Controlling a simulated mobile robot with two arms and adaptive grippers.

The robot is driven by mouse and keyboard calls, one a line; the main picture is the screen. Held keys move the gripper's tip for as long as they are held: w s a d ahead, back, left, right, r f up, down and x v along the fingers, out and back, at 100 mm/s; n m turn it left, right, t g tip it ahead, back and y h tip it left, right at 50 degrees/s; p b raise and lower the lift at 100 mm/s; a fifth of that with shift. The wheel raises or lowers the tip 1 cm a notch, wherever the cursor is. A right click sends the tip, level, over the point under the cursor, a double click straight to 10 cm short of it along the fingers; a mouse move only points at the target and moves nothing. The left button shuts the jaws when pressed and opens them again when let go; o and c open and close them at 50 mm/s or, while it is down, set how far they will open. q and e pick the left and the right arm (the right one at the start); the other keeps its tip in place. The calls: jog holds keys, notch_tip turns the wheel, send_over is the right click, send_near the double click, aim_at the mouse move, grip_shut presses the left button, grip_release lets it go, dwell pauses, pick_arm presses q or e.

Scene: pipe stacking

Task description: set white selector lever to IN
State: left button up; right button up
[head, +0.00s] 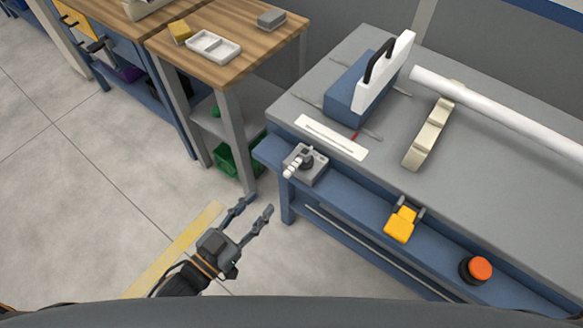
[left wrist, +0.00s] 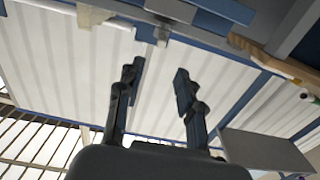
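The white selector lever (head: 291,169) sticks out from a small grey box (head: 310,168) on the blue front ledge of the workbench. It points toward the lower left in the head view, and no IN marking can be read. My left gripper (head: 255,208) is open and empty, in front of the ledge, below and left of the lever and apart from it. The left wrist view looks upward past the open fingers (left wrist: 159,78) at a pale ribbed ceiling. A small grey part (left wrist: 162,34) shows beyond them; I cannot tell if it is the selector. My right gripper is not in view.
The blue ledge also carries a yellow flap (head: 402,223) and an orange button (head: 481,268). On the grey bench top (head: 460,190) are a white pipe (head: 490,105), a beige support and a blue-and-white block. A wooden table (head: 225,60) stands left.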

aim_at(285, 175)
pick_arm(q)
jog(key=p+x, duration=0.1)
jog(key=x, duration=1.2)
jog(key=shift+w, duration=0.15)
grip_shut()
